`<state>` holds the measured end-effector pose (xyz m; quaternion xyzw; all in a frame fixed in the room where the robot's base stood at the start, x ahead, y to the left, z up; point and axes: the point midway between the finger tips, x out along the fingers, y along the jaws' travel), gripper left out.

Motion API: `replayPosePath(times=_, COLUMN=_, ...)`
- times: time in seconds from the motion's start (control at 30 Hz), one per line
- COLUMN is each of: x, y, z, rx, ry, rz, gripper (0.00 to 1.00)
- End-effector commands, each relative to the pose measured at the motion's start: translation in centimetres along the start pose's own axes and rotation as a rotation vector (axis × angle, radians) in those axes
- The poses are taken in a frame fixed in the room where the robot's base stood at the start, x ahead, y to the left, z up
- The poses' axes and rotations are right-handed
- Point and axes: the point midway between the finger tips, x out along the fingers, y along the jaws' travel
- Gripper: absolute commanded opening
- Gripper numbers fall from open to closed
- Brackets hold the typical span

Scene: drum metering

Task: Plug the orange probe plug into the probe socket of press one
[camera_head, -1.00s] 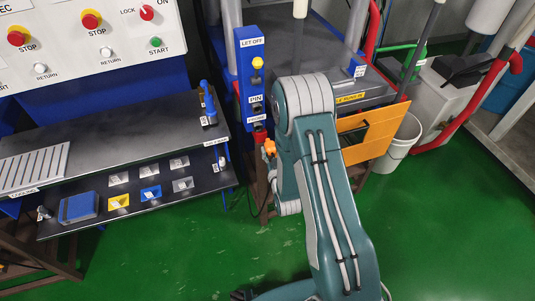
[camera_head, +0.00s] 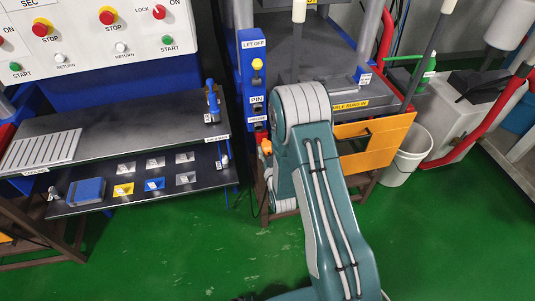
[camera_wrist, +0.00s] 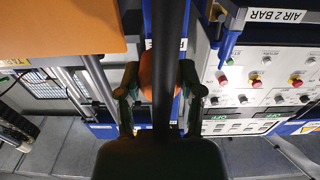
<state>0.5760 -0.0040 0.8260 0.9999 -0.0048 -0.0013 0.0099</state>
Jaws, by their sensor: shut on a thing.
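The orange probe plug (camera_wrist: 160,72) sits between the fingers of my gripper (camera_wrist: 160,92) in the wrist view, and the gripper is shut on it. A dark bar of the wrist crosses in front of the plug and hides its middle. In the head view the orange plug (camera_head: 265,146) shows just left of my arm, below the blue post (camera_head: 248,88) of the press. The post carries LET OFF, PIN and lower labels, with a yellow knob (camera_head: 257,64). The probe socket itself cannot be made out, nor whether the plug touches it. My arm hides part of the press.
A dark shelf unit (camera_head: 110,120) with a blue box (camera_head: 86,190) stands left of the post. An orange panel (camera_head: 372,140) and a white bin (camera_head: 405,150) are at the right. Green floor (camera_head: 190,255) is open in front.

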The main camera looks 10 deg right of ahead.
Motion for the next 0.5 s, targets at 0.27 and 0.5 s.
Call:
replayPosePath(times=0.27, x=2.4, y=-0.2, z=0.0, rx=-0.001, ry=0.001, rz=-0.002, gripper=0.00)
replayPosePath(times=0.5, x=3.8, y=0.0, z=-0.1, rx=0.001, ry=0.001, rz=-0.001, gripper=0.00)
